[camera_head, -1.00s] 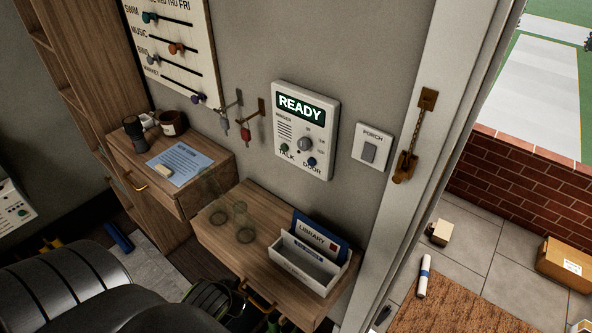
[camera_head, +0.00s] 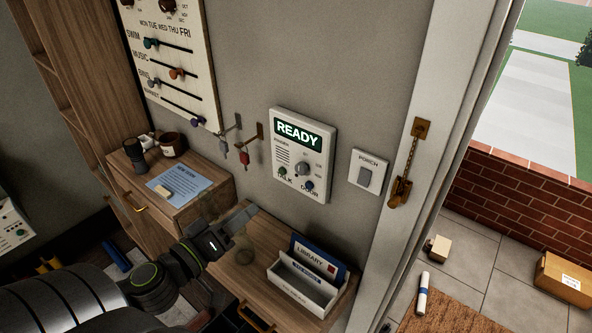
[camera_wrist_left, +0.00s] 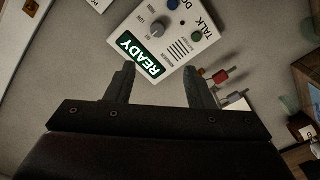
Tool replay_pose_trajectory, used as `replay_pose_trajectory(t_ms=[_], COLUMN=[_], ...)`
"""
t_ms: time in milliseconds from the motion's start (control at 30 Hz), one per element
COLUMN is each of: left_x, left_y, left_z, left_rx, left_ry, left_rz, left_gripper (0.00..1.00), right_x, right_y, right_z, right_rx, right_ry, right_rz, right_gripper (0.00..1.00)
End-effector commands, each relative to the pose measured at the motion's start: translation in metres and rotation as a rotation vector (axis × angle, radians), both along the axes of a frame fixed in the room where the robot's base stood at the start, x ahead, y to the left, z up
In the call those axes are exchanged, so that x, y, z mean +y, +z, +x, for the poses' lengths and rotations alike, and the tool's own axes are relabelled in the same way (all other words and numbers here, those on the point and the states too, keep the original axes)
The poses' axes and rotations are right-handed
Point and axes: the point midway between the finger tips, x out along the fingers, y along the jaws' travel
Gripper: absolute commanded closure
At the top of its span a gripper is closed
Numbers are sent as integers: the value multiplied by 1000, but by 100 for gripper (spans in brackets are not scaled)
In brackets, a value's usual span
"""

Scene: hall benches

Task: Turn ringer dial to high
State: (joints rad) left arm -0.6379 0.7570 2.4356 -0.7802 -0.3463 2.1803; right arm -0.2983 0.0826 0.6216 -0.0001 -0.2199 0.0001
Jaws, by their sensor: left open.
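The white intercom panel (camera_head: 313,143) hangs on the grey wall, with a lit READY display (camera_head: 298,134) at its top. The grey ringer dial (camera_head: 302,169) sits in its right half, with small position labels around it; I cannot read its setting. Green TALK and blue DOOR buttons are below. My left gripper (camera_head: 250,216) is below and left of the panel, apart from it. In the left wrist view the open, empty jaws (camera_wrist_left: 160,85) point at the panel, which appears upside down, with the dial (camera_wrist_left: 157,29) beyond the fingertips. My right gripper is not in view.
Below the panel, a wooden shelf (camera_head: 232,262) holds a white letter tray (camera_head: 300,290) and a blue LIBRARY item (camera_head: 318,258). Hooks with a red key tag (camera_head: 244,158) are left of the panel. A PORCH switch (camera_head: 367,172) and the door frame are right. The wall before the dial is clear.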

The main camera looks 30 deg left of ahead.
Motion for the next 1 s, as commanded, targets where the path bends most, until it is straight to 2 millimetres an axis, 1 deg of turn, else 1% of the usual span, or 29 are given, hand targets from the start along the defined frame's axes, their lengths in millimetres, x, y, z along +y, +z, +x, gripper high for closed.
replay_pose_trajectory(t_ms=[167, 467, 767, 1000], left_x=[-3, -4, -7, -10], left_y=[2, 2, 2, 2], left_z=[4, 26, 57, 91], left_rx=[-6, -7, -6, -6], left_ry=[-17, -13, -15, -15], left_rz=[-16, -16, -17, -18], left_gripper=[52, 52, 52, 52], right_x=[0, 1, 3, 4], right_y=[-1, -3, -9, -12], right_z=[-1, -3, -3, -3], right_rx=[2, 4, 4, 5], right_ry=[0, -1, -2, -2], right_rz=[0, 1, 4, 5], right_gripper=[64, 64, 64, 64])
